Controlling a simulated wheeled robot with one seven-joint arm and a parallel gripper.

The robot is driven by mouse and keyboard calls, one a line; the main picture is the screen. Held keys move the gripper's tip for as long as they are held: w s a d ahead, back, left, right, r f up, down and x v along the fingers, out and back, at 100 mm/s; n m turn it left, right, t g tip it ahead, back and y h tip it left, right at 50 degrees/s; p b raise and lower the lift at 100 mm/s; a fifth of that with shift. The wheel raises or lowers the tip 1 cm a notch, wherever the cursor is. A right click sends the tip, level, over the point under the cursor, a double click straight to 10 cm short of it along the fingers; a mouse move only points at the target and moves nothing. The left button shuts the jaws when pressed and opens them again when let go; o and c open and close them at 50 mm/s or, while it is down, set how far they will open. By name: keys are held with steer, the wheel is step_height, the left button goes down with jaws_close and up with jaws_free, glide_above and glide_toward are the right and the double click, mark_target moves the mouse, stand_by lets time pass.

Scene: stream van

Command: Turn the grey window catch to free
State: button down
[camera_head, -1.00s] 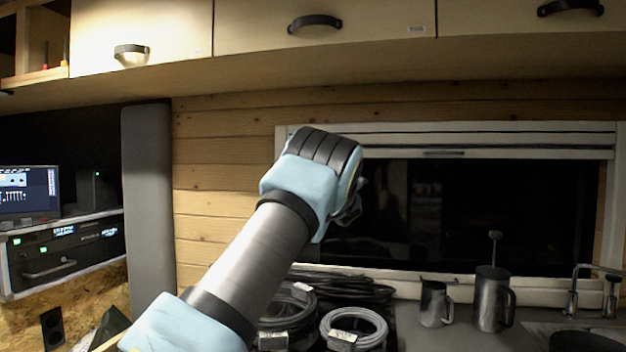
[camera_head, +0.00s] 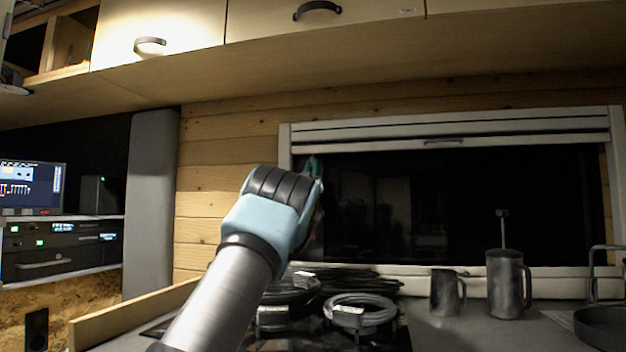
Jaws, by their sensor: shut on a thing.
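The window (camera_head: 420,205) has a pale frame and dark glass on the back wall. My gripper (camera_head: 316,168) is at the window's left edge, seen from behind, with my wrist and forearm in front of it. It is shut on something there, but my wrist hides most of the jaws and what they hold. The grey window catch cannot be made out, so its turn position cannot be told.
Coiled cables (camera_head: 362,312) lie on the counter below the window. A metal mug (camera_head: 446,292) and a taller metal pot (camera_head: 507,285) stand to the right. Wooden overhead cupboards (camera_head: 330,25) hang above. A monitor (camera_head: 32,187) and rack gear are at the left.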

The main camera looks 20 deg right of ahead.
steer(key=shift+w+a+f+m+g+h+b, duration=0.1)
steer(key=shift+m+g+h+b, duration=0.15)
steer(key=shift+m+h, duration=0.3)
steer(key=shift+f+m+g+h+b, duration=0.1)
steer(key=shift+m+g+h+b, duration=0.15)
steer(key=shift+m+h, duration=0.3)
steer(key=shift+r+m, duration=0.15)
steer(key=shift+m, duration=0.35)
steer(key=c, duration=1.1)
jaws_free()
steer(key=shift+c, duration=0.2)
steer(key=b+v, duration=0.3)
steer(key=v, duration=0.8)
steer(key=shift+b, duration=0.4)
steer(key=shift+r, duration=0.15)
